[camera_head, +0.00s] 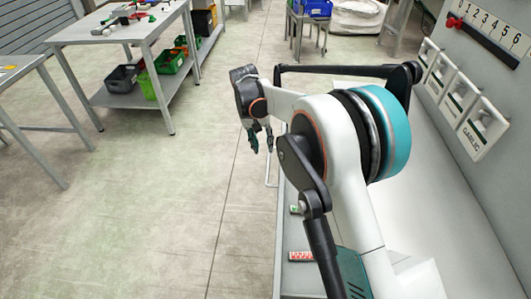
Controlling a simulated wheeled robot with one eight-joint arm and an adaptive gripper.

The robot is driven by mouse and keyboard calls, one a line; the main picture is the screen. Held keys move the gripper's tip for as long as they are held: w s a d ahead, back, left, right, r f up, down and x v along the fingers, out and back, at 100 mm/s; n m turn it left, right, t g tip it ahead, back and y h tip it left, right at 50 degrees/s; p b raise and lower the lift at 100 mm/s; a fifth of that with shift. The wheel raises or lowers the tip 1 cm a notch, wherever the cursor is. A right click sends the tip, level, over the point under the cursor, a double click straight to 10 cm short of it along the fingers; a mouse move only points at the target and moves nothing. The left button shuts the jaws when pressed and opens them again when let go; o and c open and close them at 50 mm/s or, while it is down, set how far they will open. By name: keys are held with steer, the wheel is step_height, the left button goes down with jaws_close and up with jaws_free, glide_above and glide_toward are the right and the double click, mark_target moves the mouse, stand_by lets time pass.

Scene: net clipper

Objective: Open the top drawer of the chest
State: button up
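My gripper (261,143) hangs at the end of my arm near the middle of the view, pointing down. Its two dark fingers show a small gap with nothing between them. It is just left of a grey bench-like unit (293,279), which runs down the right side below my arm. No chest drawer can be made out clearly. A thin pale bar (267,179) stands out from the unit's left side below my gripper; I cannot tell whether it is a handle. My arm hides much of the unit.
A grey wall panel (429,73) with labelled holders stands at the right. A metal table (121,28) with green and black bins beneath it stands at the upper left. Another table (22,70) is at the left edge. The floor (150,210) left of the unit is clear.

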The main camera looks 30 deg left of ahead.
steer(key=shift+s+a+r, duration=0.1)
steer(key=shift+a+r, duration=0.1)
steer(key=shift+r, duration=0.95)
steer(key=shift+s+a+r, duration=0.1)
steer(key=shift+a+r, duration=0.1)
steer(key=shift+r, duration=0.95)
